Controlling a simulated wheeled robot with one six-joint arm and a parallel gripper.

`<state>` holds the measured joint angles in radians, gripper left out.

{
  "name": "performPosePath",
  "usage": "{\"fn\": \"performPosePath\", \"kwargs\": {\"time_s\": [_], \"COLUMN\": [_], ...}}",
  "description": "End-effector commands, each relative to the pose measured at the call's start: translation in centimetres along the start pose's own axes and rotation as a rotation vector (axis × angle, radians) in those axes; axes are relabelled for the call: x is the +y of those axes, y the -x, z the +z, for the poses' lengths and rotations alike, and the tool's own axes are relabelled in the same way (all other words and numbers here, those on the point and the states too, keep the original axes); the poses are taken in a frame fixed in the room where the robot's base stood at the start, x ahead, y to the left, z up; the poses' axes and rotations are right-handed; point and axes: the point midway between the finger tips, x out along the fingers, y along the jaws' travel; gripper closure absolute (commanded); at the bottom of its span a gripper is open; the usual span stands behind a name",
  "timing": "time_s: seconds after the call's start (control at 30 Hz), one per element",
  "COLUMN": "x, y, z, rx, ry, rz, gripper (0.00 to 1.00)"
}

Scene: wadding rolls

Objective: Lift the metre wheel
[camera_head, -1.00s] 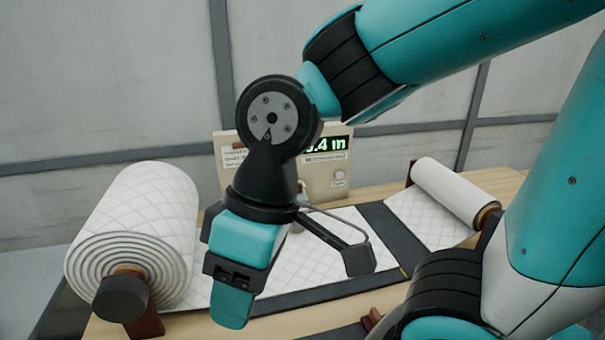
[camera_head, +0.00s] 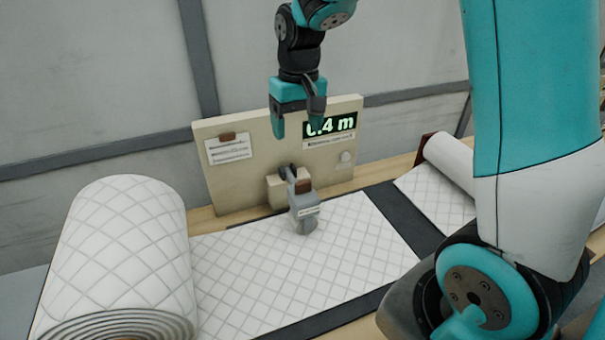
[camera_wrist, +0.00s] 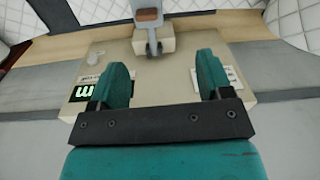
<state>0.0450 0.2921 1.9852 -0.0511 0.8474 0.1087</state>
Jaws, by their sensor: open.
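The metre wheel (camera_head: 304,211) is a grey housing with a brown part on top. It rests on the white quilted wadding (camera_head: 290,260), in front of the beige display panel (camera_head: 230,185), on which a small block stands behind the wheel. In the wrist view the metre wheel (camera_wrist: 148,18) is at the top centre, partly cut off by the frame edge. My gripper (camera_head: 298,128) is open and empty, with teal fingers, above the wheel and in front of the panel. Its fingers also show apart in the wrist view (camera_wrist: 163,78), touching nothing.
The panel shows a green readout (camera_head: 330,124) partly covered by a finger. Dark strips (camera_head: 405,220) border the wadding. Free room lies over the flat wadding.

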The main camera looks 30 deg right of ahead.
Motion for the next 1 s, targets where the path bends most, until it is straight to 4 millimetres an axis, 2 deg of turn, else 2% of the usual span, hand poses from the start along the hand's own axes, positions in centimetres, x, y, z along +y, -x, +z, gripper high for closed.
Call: {"fn": "performPosePath", "kwargs": {"time_s": [0.03,0.1,0.27,0.8,1.0], "x": [1.1,2.0,2.4,2.6,2.7], "y": [-0.1,-0.5,-2.1,-13.9,-16.8], "z": [-1.0,-1.8,-2.1,-1.8,-1.8], "rx": [-0.009,-0.014,-0.017,-0.019,-0.015], "ry": [-0.040,-0.076,-0.091,-0.085,-0.085], "rz": [0.016,0.031,0.038,0.036,0.036], "gripper": [0.28,0.28,0.28,0.28,0.28]}}
